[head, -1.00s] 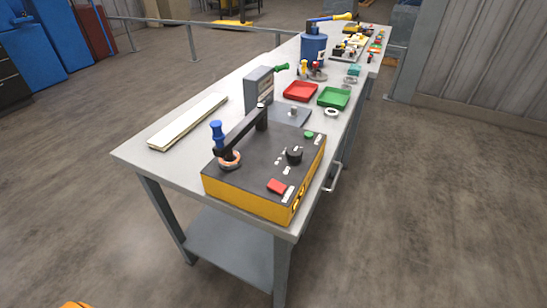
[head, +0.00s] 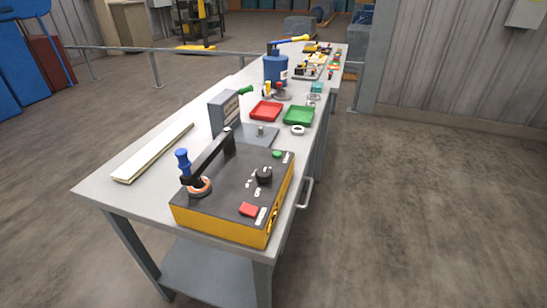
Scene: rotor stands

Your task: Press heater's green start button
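The heater (head: 225,214) is a yellow box with a dark top, standing at the near end of the grey workbench. Its small round green start button (head: 277,154) sits at the far right corner of the top. A black knob (head: 264,174) and a red switch (head: 249,209) are also on the top, nearer to me. A black bar with a blue handle (head: 183,160) spans the left side of the heater, with a copper-coloured ring (head: 199,187) below the handle. Neither of my grippers shows in the head view.
On the workbench (head: 104,189), a long pale bar (head: 153,152) lies left of the heater. Behind it stand a grey upright press (head: 224,112), a red tray (head: 265,111), a green tray (head: 299,115) and a blue canister (head: 276,70). The floor to the right is clear.

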